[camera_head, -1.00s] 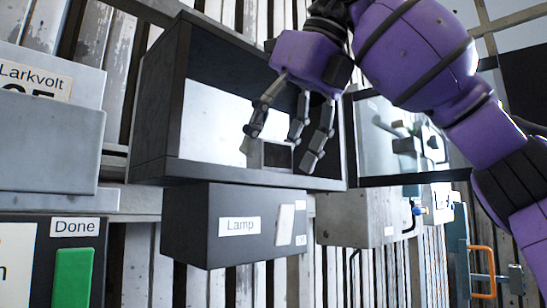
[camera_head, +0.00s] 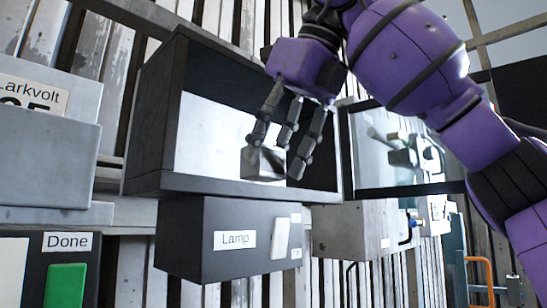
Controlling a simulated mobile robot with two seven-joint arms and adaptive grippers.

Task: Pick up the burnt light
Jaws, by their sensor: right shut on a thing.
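My right gripper (camera_head: 279,158) reaches from the upper right into an open-fronted dark box with a bright white inside. Its grey fingers are shut on a small grey block-like piece, which I take for the burnt light (camera_head: 262,165). The piece sits tilted at the fingertips, near the box floor. The fingers partly hide it, and I cannot tell whether it touches the floor. My left gripper is not in view.
The dark box (camera_head: 150,135) has a front lip below the fingers. A dark box labelled "Lamp" (camera_head: 195,245) with a white switch (camera_head: 282,238) is below. A clear door (camera_head: 380,150) stands open at right. A green button (camera_head: 66,285) marked "Done" is lower left.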

